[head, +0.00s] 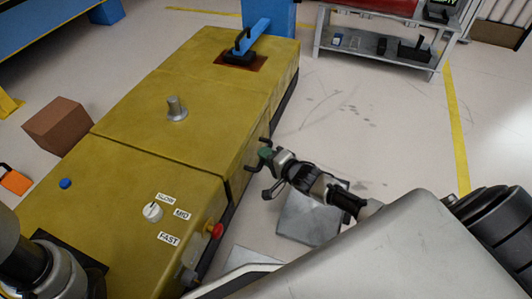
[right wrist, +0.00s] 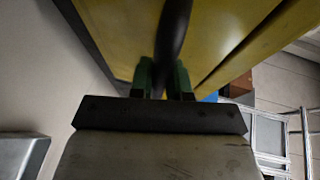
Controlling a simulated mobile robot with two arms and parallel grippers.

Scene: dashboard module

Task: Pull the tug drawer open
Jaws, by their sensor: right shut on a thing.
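The tug (head: 150,130) is a long, worn yellow body running from lower left to upper middle in the head view. My right gripper (head: 266,157) has green fingers and is at the tug's right side, near the seam between two body sections. In the right wrist view my right gripper (right wrist: 163,80) is shut on a dark, rounded bar, the handle (right wrist: 173,35), in front of the yellow face (right wrist: 115,40). The drawer's outline and any opening cannot be made out. My left arm shows at the lower left of the head view; its gripper is out of view.
A grey slab (head: 308,217) lies on the floor near my right arm. Floor right of the tug is mostly clear.

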